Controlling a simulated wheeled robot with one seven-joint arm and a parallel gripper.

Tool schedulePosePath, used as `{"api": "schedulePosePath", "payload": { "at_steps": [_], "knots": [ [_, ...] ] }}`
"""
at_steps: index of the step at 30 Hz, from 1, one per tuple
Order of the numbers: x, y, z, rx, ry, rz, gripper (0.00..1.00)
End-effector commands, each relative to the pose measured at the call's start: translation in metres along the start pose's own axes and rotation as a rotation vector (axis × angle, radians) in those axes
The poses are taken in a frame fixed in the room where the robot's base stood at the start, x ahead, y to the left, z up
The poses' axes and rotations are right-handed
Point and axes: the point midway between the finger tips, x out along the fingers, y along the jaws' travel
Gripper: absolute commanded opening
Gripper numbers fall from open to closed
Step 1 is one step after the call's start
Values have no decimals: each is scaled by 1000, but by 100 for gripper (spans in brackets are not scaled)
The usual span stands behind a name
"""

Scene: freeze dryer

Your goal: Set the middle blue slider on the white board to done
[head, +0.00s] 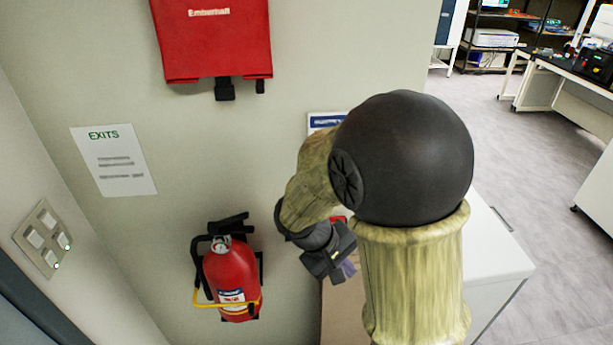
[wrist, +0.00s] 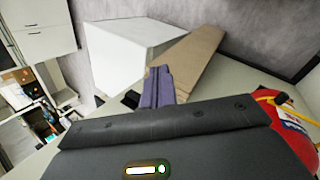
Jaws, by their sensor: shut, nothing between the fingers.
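A white panel with a blue header (head: 325,121) is on the wall, mostly hidden behind my arm in the head view. I cannot tell whether it is the white board of the task. No blue slider shows in either view. My gripper (head: 349,268) is below the panel, partly hidden by my own arm. In the wrist view its purple fingers (wrist: 158,76) are together, with nothing between them. They are apart from the panel and point over a white box and a brown board.
A red fire extinguisher (head: 231,279) hangs on the wall left of my gripper. A red bag (head: 214,40) hangs above, beside an EXITS sheet (head: 114,160). A white cabinet (head: 495,255) stands at the right. Open floor (head: 490,130) lies beyond it.

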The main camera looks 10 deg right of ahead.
Motion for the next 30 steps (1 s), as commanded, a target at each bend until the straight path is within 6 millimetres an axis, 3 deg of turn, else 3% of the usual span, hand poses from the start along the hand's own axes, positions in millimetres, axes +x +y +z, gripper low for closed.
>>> {"api": "schedulePosePath", "payload": {
  "at_steps": [8,13,18,23,30],
  "knots": [
    [-36,10,-66,-105,47,440,0],
    [-82,2,-113,-115,172,728,0],
    [-136,-21,-150,-89,346,970,0],
    [-164,-37,-164,-66,446,1073,0],
    [-168,-37,-166,-60,457,1086,0]
  ]
}}
